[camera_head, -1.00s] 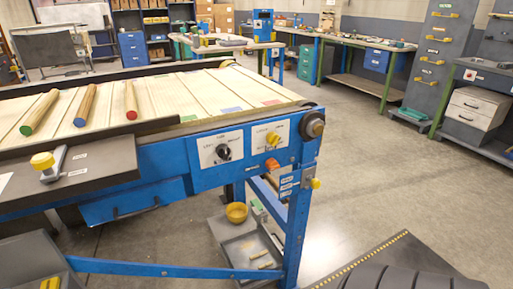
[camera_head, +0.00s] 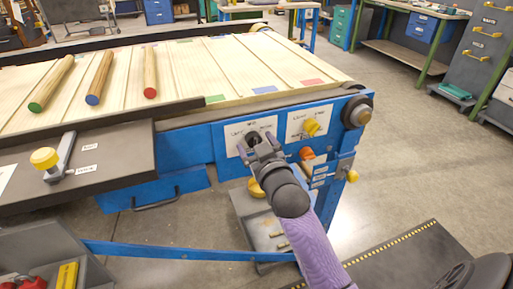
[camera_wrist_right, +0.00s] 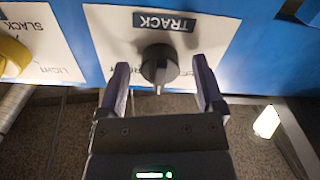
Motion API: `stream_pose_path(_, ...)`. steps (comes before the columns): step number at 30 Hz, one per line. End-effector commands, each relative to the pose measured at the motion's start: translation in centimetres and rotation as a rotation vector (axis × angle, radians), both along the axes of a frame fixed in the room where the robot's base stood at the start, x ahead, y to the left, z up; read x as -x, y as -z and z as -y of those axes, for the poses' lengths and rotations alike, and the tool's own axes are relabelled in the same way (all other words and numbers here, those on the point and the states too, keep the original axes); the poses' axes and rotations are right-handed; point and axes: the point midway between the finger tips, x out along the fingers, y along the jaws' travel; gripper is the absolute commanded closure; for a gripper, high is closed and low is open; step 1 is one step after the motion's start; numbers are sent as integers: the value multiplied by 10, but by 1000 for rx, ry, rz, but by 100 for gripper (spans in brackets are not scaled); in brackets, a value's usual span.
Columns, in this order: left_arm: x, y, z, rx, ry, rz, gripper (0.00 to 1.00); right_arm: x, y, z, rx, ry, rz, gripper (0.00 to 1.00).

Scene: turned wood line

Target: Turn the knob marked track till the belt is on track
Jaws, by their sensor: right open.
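The black track knob (camera_wrist_right: 159,66) sits on a white panel (camera_wrist_right: 215,38) under a label reading TRACK in the right wrist view. Its pointer points down in that picture. My right gripper (camera_wrist_right: 160,80) is open, with one finger on each side of the knob. Small gaps show between fingers and knob. In the head view, my right gripper (camera_head: 260,146) is at the panel on the blue frame and partly hides the knob. The pale slatted belt (camera_head: 225,70) carries three wooden rods with green, blue and red ends. My left gripper is not in view.
A yellow knob (camera_head: 311,127) on the slack panel is just right of my gripper. An orange button (camera_head: 306,153) and a yellow knob (camera_head: 352,176) are below it. A yellow-knobbed lever (camera_head: 45,158) is at the left. Open floor lies to the right.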

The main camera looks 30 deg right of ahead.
Motion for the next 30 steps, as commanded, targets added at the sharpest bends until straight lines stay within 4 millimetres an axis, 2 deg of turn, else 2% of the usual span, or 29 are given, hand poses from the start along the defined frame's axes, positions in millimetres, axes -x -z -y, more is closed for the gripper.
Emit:
stream_pose_path(8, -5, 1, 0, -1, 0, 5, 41, -3, -1, 1, 0, -1, 0, 13)
stream_pose_path(18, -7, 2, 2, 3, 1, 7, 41, -3, 0, 0, 0, -1, -1, 83)
stream_pose_path(21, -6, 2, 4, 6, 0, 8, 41, -3, 0, 0, 0, -1, -1, 100)
stream_pose_path(30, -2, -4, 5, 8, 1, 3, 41, -3, -2, 0, 35, -1, -11, 100)
